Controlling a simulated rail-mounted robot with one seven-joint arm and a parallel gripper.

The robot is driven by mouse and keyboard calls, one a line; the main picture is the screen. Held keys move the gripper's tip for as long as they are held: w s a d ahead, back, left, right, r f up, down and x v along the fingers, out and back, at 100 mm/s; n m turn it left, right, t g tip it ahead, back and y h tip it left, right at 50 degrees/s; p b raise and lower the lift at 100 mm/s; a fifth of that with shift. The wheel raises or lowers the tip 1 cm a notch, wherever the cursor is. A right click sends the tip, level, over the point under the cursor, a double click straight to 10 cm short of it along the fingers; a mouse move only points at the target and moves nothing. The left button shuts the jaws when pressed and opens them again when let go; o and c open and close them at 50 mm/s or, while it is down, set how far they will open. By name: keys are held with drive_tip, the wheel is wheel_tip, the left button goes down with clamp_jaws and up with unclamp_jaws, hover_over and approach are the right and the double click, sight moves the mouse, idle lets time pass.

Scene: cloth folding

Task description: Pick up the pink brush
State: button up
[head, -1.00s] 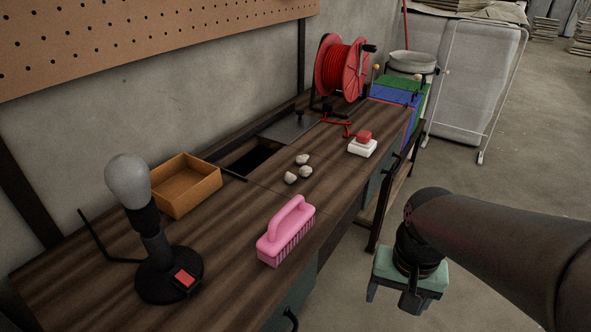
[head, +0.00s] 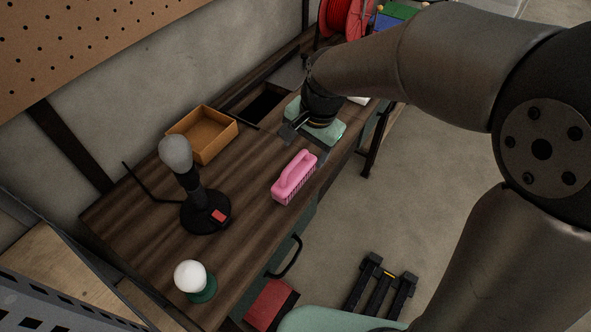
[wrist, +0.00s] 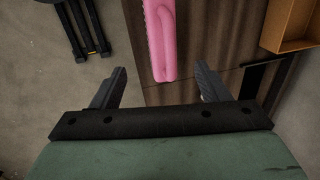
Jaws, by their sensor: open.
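The pink brush (head: 295,178) lies bristles down near the front edge of the wooden bench, its handle loop on top. In the head view my gripper (head: 306,140) is above the bench, just beyond the brush, and its fingers are partly hidden by its green body. In the wrist view the brush (wrist: 160,38) shows ahead of my gripper (wrist: 160,88), between the lines of the two spread fingers. The fingers are open and empty, apart from the brush.
An open orange box (head: 203,135) stands at the back of the bench (head: 150,238). A black-based stand with a grey bulb-shaped top (head: 177,153) is left of the brush. A white ball on a green base (head: 192,277) is nearer. A dark opening (head: 265,103) lies behind my gripper.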

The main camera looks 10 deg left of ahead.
hover_over(296, 171)
drive_tip(key=s+d, duration=0.1)
drive_tip(key=d, duration=0.1)
drive_tip(key=f, duration=0.4)
drive_tip(key=shift+a+f, duration=0.15)
drive_tip(key=shift+a, duration=0.05)
drive_tip(key=shift+w+a+f+p, duration=0.15)
drive_tip(key=shift+a+f+p, duration=0.1)
drive_tip(key=shift+f, duration=0.6)
drive_tip(key=shift+w+a+f+p, duration=0.15)
drive_tip(key=shift+a+f+p, duration=0.05)
drive_tip(key=shift+f, duration=0.6)
drive_tip(key=shift+w+a+f+p, duration=0.15)
drive_tip(key=shift+a+f+p, duration=0.1)
drive_tip(key=shift+f, duration=0.6)
drive_tip(key=c, duration=1.1)
